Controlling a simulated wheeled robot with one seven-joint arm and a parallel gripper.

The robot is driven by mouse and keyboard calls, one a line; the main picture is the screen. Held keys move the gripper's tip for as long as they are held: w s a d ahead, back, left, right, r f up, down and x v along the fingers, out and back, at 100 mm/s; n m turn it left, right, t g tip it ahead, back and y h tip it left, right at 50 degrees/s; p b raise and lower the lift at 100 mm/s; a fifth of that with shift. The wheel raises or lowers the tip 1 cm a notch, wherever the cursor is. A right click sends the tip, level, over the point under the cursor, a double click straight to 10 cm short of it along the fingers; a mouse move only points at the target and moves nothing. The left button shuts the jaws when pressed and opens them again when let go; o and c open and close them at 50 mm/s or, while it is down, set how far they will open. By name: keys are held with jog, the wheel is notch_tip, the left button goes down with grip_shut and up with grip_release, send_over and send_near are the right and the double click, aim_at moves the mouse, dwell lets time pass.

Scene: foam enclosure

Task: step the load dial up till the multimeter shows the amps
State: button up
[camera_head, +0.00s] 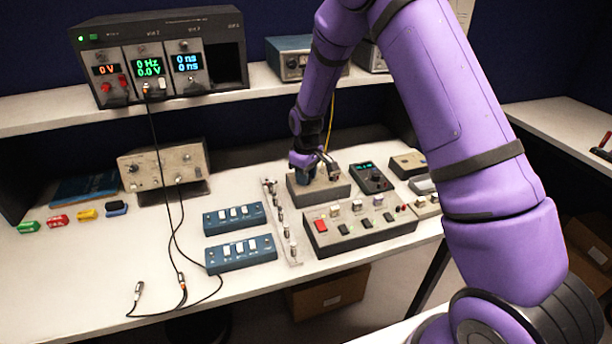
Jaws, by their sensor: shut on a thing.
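A grey box (325,192) stands on the bench with my gripper (316,172) right at its top. My gripper points down and is shut on what appears to be the load dial on this box; the fingers and wrist mostly hide the dial, so its setting cannot be read. A dark handheld multimeter (373,182) lies just right of the box. Its small display is lit with greenish characters, too small to read.
A switch panel (362,228) with a red button sits in front of the box. Two blue switch boxes (241,252) and a pale strip (282,222) are to the left. A rack (160,60) with lit readouts is on the shelf. The left front bench is mostly clear, with loose cables.

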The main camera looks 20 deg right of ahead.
jog(key=m, duration=0.6)
jog(key=shift+m, duration=0.4)
dwell(0.4)
jog(key=o, duration=0.9)
notch_tip(320, 180, up, 11)
jog(key=shift+f, duration=0.1)
